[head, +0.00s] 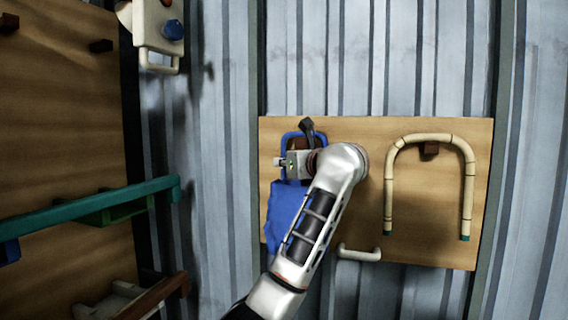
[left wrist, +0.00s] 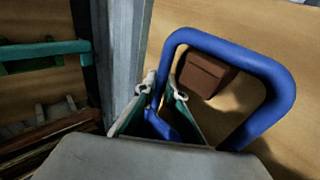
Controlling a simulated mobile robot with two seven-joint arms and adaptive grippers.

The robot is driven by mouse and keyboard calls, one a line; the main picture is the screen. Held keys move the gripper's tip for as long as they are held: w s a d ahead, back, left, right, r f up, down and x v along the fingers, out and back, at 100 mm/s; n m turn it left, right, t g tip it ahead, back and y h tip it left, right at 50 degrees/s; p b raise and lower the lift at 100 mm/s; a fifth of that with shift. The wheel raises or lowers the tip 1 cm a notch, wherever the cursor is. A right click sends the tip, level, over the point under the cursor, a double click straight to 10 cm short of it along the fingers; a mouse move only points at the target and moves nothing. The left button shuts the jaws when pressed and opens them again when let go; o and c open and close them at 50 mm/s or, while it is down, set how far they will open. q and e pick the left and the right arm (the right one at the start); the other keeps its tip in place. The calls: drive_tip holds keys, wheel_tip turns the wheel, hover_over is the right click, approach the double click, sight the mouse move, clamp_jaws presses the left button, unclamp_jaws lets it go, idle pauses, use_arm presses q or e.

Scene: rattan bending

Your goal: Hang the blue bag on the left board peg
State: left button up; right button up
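The blue bag (head: 285,215) is against the wooden board (head: 350,220), on its left part, with its loop handle (left wrist: 268,70) at the top. The brown left peg (left wrist: 205,75) shows inside the handle loop in the left wrist view. I cannot tell whether the handle touches the peg. My left gripper (head: 283,163) is at the handle, and in the left wrist view (left wrist: 162,88) its green-padded fingers close on the handle's left side. In the head view my arm covers part of the bag. My right gripper is not in view.
A bent rattan hoop (head: 430,138) hangs on the right peg (head: 430,148). A pale handle (head: 359,254) sits low on the board. At left are a wooden panel (head: 60,100), a teal bar (head: 95,208) and a pale wall fixture (head: 158,30). Corrugated wall (head: 225,130) lies between.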

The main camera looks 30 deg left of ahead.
use_arm(q)
drive_tip(key=o, duration=0.5)
drive_tip(key=v, duration=1.2)
drive_tip(key=shift+s, duration=0.1)
